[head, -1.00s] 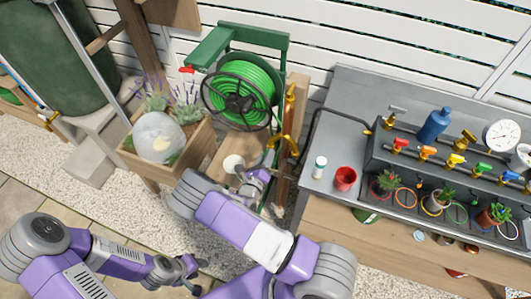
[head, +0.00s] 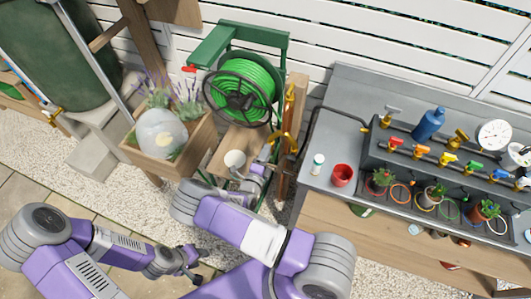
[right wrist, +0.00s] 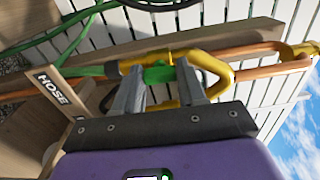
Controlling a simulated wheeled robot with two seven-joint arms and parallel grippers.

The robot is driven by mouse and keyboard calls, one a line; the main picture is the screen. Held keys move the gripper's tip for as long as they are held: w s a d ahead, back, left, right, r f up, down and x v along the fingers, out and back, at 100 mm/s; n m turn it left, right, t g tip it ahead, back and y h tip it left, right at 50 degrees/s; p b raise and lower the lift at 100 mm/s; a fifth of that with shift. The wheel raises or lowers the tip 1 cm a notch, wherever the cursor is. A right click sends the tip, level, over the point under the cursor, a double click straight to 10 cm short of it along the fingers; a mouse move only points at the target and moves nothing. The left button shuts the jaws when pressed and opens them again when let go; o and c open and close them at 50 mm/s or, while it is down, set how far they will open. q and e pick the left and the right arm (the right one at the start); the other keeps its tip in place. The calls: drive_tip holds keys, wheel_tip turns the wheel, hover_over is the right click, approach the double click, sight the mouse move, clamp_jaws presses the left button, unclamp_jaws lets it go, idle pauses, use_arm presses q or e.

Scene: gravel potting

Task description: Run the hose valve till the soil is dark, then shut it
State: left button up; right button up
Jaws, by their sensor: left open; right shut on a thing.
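In the right wrist view a small green valve lever (right wrist: 158,74) sits on a copper and yellow-brass pipe (right wrist: 210,68), near a wooden board with a HOSE sign (right wrist: 52,88). My right gripper (right wrist: 160,82) is shut on the lever. In the head view my right gripper (head: 266,160) is low beside the brass tap (head: 284,142), partly hidden by its wrist. My left gripper (head: 192,265) is open and empty over the paving. The green hose (head: 245,80) is coiled on a reel. Soil in the plant pots (head: 432,197) is too small to judge, and no water flow shows.
A white cup (head: 235,158) stands on a wooden shelf left of my right gripper. A wooden planter (head: 190,150) with lavender and a clear dome stands further left. The grey bench (head: 335,105) at right holds a red cup (head: 342,175), a blue bottle (head: 429,124) and several coloured valves.

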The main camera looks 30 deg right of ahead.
drive_tip(key=shift+n, duration=0.3)
drive_tip(key=o, duration=1.1)
drive_tip(key=shift+c, duration=0.2)
drive_tip(key=shift+a, duration=0.1)
drive_tip(key=v, duration=0.7)
drive_tip(key=shift+s+p, duration=0.25)
drive_tip(key=shift+p, duration=0.2)
